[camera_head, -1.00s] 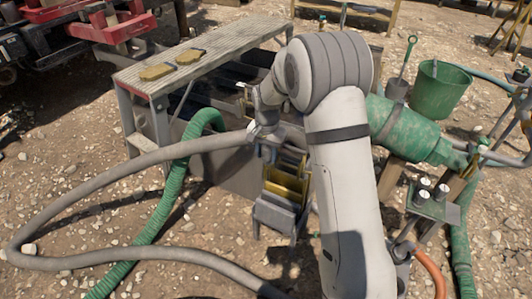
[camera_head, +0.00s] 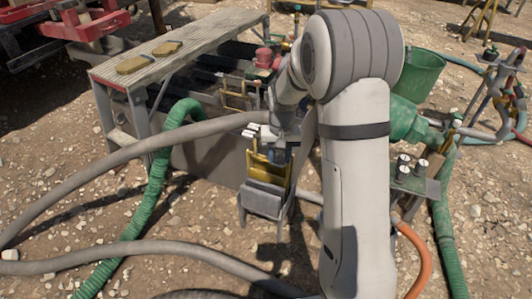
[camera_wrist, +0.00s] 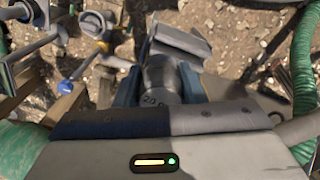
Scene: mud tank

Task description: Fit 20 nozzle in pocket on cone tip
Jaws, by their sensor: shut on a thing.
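In the wrist view a grey nozzle (camera_wrist: 160,80) marked 20 sits between the two bluish jaws of my gripper (camera_wrist: 161,88). The jaws are shut on it. Its far end points away from the wrist, toward a grey angled metal piece (camera_wrist: 180,40). In the head view my gripper (camera_head: 278,145) is partly hidden by my arm, above or beside a yellow-and-grey stand (camera_head: 264,196). Several small white-topped pieces (camera_head: 257,130) show by the stand's top. I cannot make out the cone tip or its pocket for certain.
A dark open tank stands behind the stand, beside a bench (camera_head: 180,47) with yellow gloves or pads. Grey (camera_head: 90,178) and green (camera_head: 157,185) hoses cross the gravel. A green bucket (camera_head: 423,75) and a plate (camera_head: 414,183) with white-topped knobs are right of my arm.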

